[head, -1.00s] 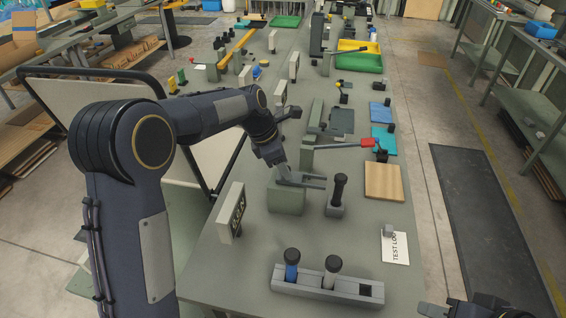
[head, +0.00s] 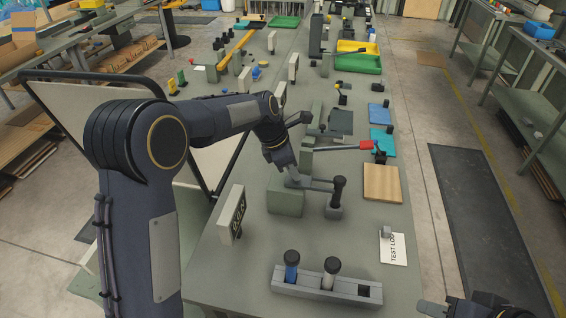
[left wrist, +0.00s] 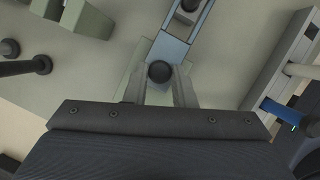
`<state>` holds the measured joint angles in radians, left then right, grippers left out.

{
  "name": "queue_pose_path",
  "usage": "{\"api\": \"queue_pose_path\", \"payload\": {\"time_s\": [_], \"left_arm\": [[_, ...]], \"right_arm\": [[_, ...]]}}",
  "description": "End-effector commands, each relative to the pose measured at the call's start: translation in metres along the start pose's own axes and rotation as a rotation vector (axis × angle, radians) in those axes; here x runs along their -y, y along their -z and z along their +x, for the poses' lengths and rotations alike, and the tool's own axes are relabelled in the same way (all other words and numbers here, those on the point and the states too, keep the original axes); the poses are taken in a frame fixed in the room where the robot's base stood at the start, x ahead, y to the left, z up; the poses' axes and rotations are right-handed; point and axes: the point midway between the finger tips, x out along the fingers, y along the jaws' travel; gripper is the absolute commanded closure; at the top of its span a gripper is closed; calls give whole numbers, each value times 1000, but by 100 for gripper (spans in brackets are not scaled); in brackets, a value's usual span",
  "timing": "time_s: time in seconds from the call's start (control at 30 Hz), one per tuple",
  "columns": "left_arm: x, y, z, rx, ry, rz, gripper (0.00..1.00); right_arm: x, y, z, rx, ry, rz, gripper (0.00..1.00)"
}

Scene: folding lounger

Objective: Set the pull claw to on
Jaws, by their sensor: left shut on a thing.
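The pull claw is a flat grey bar (head: 318,185) on top of a green block (head: 285,198). Its right end reaches the upright post with a black handle (head: 339,190); I cannot tell whether they touch. My left gripper (head: 292,180) is shut on the bar's round black knob (left wrist: 160,72) above the block. In the left wrist view the fingers sit either side of this knob, and the bar (left wrist: 170,48) runs up to the black-topped post (left wrist: 187,8). My right gripper (head: 432,307) is only partly in view at the bottom right edge.
A grey rack (head: 325,287) with a blue and a white handle stands in front. A red-ended lever (head: 350,147), a wooden board (head: 382,183), a white test-log sheet (head: 393,250) and an upright sign plate (head: 231,214) stand around. Bench surface before the block is clear.

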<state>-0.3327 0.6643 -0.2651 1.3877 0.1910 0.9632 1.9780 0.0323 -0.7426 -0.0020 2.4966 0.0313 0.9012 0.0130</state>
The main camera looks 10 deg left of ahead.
Motion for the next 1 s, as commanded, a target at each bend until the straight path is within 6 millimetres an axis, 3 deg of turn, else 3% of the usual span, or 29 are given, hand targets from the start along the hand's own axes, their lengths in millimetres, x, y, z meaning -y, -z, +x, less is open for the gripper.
{"api": "queue_pose_path", "payload": {"time_s": [0.1,0.4,0.43,0.57,0.87,1.0], "left_arm": [[10,-20,5,-2,4,4,100],[12,-25,10,3,3,2,100],[12,-25,10,4,3,2,74],[12,-24,10,2,3,2,57],[11,-23,8,1,2,1,55],[10,-24,-4,3,-1,2,55]], "right_arm": [[6,6,-12,0,0,0,64],[5,6,-11,0,0,0,64],[5,6,-11,0,0,0,64],[5,6,-11,0,0,0,64],[5,6,-11,0,0,0,64],[4,5,-9,0,0,0,64]]}}
